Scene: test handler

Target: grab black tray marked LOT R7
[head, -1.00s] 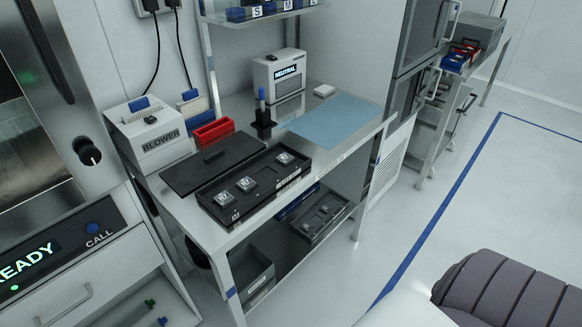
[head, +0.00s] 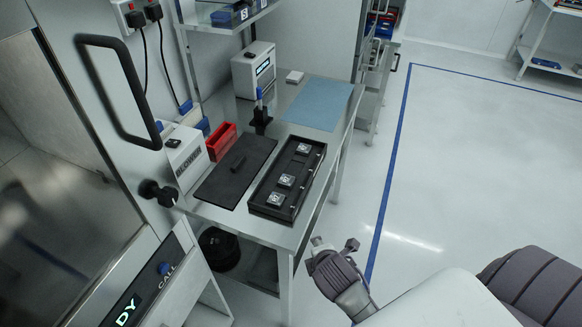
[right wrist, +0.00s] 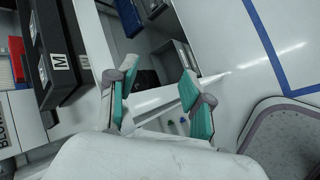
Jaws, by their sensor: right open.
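A long black tray (head: 258,203) with several small square chips in it lies on the steel bench, near its right edge. Its lettering is too small to read in the head view. In the right wrist view a black box with a white "M" label (right wrist: 62,62) stands at the left; it looks like this tray, but I cannot be sure. My right gripper (head: 334,243) is out over the floor, right of the bench and apart from the tray. In the right wrist view it (right wrist: 157,94) is open with nothing between its teal fingertips. My left gripper is not visible.
A flat black lid (head: 232,176) with a handle lies left of the tray. A blower (head: 188,160), a red bin (head: 220,141), a pen holder (head: 261,116) and a blue mat (head: 318,104) are also on the bench. The floor to the right is clear.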

